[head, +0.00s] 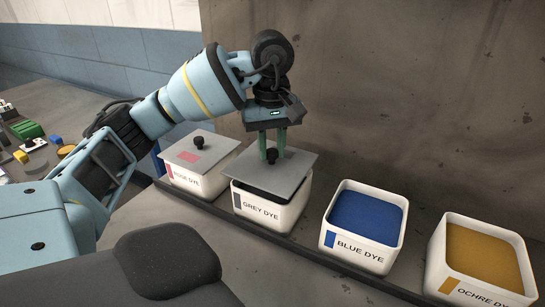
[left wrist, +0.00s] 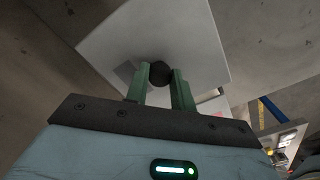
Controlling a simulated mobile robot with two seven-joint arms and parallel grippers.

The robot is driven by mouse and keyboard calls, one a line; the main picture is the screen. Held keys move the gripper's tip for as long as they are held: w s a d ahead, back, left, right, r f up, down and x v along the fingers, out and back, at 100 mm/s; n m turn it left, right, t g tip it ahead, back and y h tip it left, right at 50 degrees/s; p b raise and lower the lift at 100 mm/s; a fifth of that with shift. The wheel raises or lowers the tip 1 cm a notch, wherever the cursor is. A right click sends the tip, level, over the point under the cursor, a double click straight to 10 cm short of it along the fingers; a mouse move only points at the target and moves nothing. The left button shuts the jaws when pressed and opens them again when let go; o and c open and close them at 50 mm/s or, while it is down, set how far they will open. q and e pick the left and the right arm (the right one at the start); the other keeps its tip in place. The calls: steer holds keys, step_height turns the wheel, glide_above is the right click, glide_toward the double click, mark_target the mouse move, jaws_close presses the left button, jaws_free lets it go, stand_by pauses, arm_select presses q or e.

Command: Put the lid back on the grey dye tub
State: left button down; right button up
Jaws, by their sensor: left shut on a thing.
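The grey dye tub (head: 265,214) is a white tub labelled "GREY DYE" in a row of tubs. Its lid (head: 291,165) is a flat grey square plate with a black knob (head: 272,155). The lid is over the tub's top, turned and offset from the rim, with dark dye showing at the front edge. I cannot tell whether it touches the rim. My left gripper (head: 273,148) points down and is shut on the lid's knob. The left wrist view shows the green fingers (left wrist: 160,85) on either side of the knob (left wrist: 160,72) and the lid (left wrist: 190,35) beyond. My right gripper is not in view.
The rose dye tub (head: 200,184), with its lid (head: 205,147) on, stands left. The open blue dye tub (head: 356,243) and ochre dye tub (head: 480,280) stand right. A wall (head: 400,90) rises behind.

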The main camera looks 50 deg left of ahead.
mark_target(273, 159)
arm_select(q)
steer(key=shift+w+a, duration=0.25)
steer(key=shift+w, duration=0.1)
step_height(273, 159, down, 4)
steer(key=shift+r, duration=0.2)
steer(key=shift+f, duration=0.1)
steer(key=c, duration=1.2)
jaws_free()
